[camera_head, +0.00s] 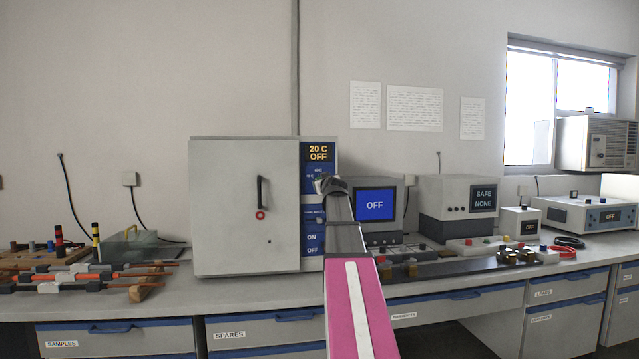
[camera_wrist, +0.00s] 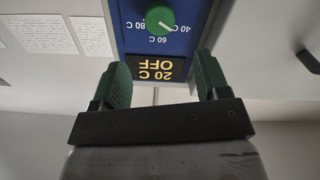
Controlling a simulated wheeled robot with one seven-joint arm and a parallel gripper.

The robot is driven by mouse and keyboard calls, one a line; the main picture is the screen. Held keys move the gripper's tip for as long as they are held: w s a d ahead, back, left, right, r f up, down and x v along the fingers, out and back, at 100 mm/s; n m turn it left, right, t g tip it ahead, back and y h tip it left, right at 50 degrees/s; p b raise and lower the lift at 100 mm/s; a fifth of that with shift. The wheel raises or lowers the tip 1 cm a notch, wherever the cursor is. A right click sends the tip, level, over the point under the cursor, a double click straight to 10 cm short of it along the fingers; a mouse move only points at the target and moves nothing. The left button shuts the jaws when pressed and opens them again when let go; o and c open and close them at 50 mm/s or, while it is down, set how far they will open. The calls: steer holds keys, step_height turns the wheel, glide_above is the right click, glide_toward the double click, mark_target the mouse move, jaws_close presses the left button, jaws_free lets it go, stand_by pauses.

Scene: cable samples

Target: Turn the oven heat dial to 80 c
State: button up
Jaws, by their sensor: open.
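The oven (camera_head: 245,205) is a pale box with a closed door on the bench. Its blue control panel (camera_head: 315,255) is on the right side, and its display (camera_head: 318,153) reads 20 C OFF. The green heat dial (camera_wrist: 159,19) shows at the top of the inverted wrist view, with 40 C, 60 C and 80 C labels around it. Its white mark slants toward the 40 C side. My gripper (camera_wrist: 163,80) is open and empty, its fingers apart from the dial. In the head view my gripper (camera_head: 326,185) is before the panel and hides the dial.
The oven door handle (camera_head: 260,192) stands out left of the panel. A device with a blue OFF screen (camera_head: 375,205) stands close to the right. Cable samples (camera_head: 95,276) lie on the bench at left.

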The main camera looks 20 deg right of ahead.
steer(key=x, duration=1)
steer(key=c, duration=0.9)
